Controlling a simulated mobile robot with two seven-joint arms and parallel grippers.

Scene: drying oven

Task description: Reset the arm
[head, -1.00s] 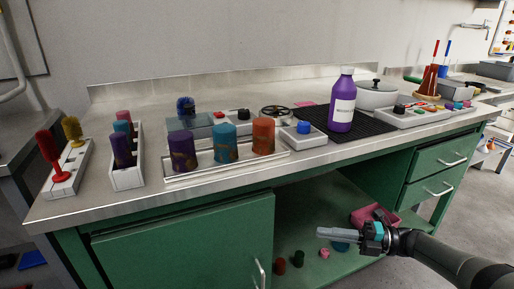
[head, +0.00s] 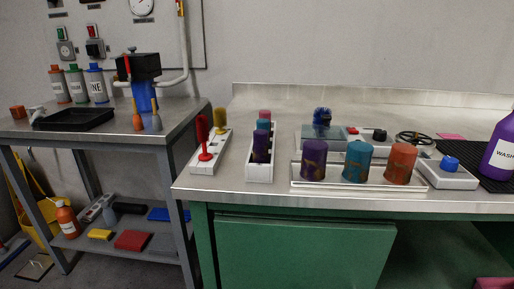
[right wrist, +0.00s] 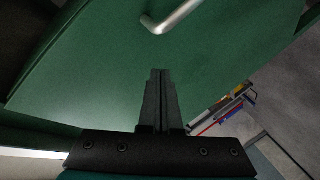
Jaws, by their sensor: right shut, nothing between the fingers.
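My right gripper (right wrist: 160,78) shows in the right wrist view with its fingers together and nothing between them. It is in front of a green cabinet door (right wrist: 100,85) with a metal handle (right wrist: 172,18) just beyond the fingertips; I cannot tell the exact distance. Neither of my arms shows in the head view now. My left gripper is in no view.
The steel-topped bench (head: 235,195) over the green cabinet (head: 300,250) holds purple, teal and orange cylinders in a tray (head: 340,186), racks at left and a purple bottle (head: 500,150) at right.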

